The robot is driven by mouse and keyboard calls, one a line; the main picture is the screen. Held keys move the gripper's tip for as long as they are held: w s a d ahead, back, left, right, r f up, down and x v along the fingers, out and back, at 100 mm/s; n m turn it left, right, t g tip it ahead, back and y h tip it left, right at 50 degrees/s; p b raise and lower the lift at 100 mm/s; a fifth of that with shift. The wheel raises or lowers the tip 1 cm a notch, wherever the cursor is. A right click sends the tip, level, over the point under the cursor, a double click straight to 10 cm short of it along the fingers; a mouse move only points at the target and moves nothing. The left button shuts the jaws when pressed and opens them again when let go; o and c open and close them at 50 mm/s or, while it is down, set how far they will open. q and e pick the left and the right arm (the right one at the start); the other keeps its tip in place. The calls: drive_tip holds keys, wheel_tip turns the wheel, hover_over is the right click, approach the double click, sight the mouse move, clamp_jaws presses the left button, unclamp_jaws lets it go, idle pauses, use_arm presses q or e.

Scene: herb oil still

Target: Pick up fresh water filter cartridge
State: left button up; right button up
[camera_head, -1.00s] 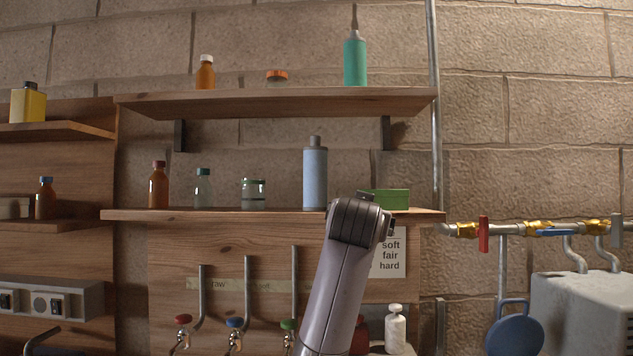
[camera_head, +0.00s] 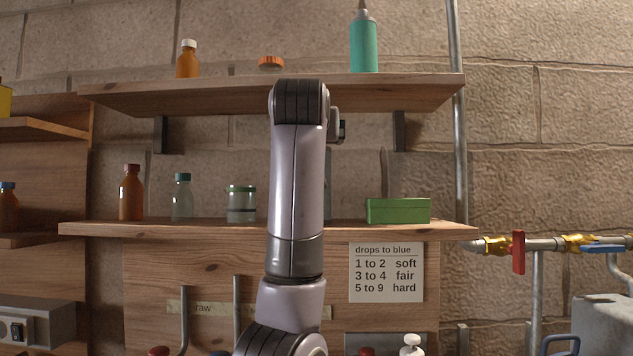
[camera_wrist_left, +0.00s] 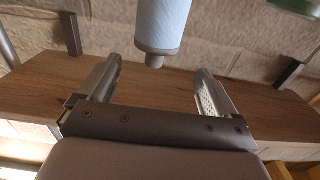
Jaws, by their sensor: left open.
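The filter cartridge is a light blue cylinder with a grey neck and cap. In the head view only a thin strip of the cartridge (camera_head: 327,190) shows on the lower shelf, behind my raised arm. In the left wrist view the cartridge (camera_wrist_left: 163,22) is at the top centre, its cap end pointing down the picture. My left gripper (camera_wrist_left: 156,84) is open and empty. The cap end lies just beyond its fingertips, roughly centred between them. My right gripper is not in view.
The lower shelf (camera_head: 420,229) also holds a green box (camera_head: 398,210) to the right and a jar (camera_head: 241,204) and bottles to the left. The upper shelf (camera_head: 230,97) overhangs it. A card (camera_head: 386,272) hangs below. Pipes with valves (camera_head: 518,252) run at the right.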

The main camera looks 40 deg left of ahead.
use_arm(q)
drive_tip(key=p+x, duration=0.2)
drive_tip(key=x, duration=0.3)
drive_tip(key=shift+w+d+f, duration=0.15)
drive_tip(key=shift+w+d, duration=0.05)
drive_tip(key=c, duration=1.6)
drive_tip(key=shift+d, duration=0.1)
